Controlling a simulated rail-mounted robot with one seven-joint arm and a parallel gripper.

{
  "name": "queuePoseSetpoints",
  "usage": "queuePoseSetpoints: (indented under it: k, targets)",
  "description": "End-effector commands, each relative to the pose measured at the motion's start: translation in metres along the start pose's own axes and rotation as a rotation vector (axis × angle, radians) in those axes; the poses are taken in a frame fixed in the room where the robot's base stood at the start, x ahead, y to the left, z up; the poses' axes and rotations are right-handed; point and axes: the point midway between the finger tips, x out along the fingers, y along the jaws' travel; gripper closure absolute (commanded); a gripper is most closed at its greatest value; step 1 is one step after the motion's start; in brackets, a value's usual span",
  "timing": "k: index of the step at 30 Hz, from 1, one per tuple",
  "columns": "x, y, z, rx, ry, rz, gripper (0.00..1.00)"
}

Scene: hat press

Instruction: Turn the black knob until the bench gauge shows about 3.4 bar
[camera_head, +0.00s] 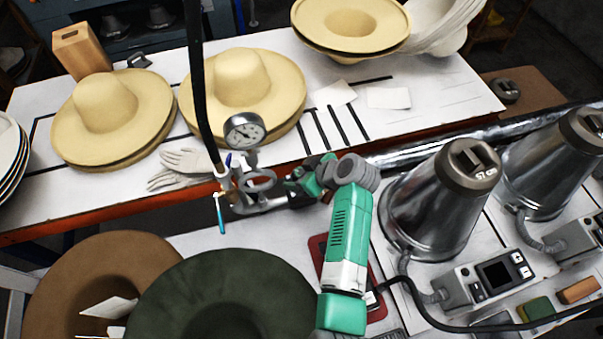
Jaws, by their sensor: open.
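The round bench gauge (245,131) has a white dial and a dark rim, and stands on metal fittings behind the front table. Its needle and numbers are too small to read. My gripper (240,199) is open at the fittings just below the gauge, reaching in from the right.
A dark hose (196,75) rises from the fittings, with brass parts and a blue tube (219,214) beside them. Pale gloves (186,167) and straw hats (243,82) lie behind. A green hat (222,295) is in front. Metal cones (436,205) stand at right.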

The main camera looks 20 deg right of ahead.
Motion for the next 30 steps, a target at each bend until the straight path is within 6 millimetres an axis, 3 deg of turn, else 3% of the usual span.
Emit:
queuePoseSetpoints:
  k: [5, 9, 12, 21, 30]
  targets:
    - [-0.0003, 0.0000, -0.0001, 0.000, 0.000, 0.000, 0.34]
    - [-0.0004, 0.0000, -0.0001, 0.000, 0.000, 0.000, 0.61]
    - [-0.0004, 0.0000, 0.0000, 0.000, 0.000, 0.000, 0.76]
    - [-0.0013, -0.0009, -0.0007, 0.033, -0.001, 0.032, 0.76]
    - [-0.0028, -0.0018, -0.0025, 0.182, -0.002, 0.183, 0.76]
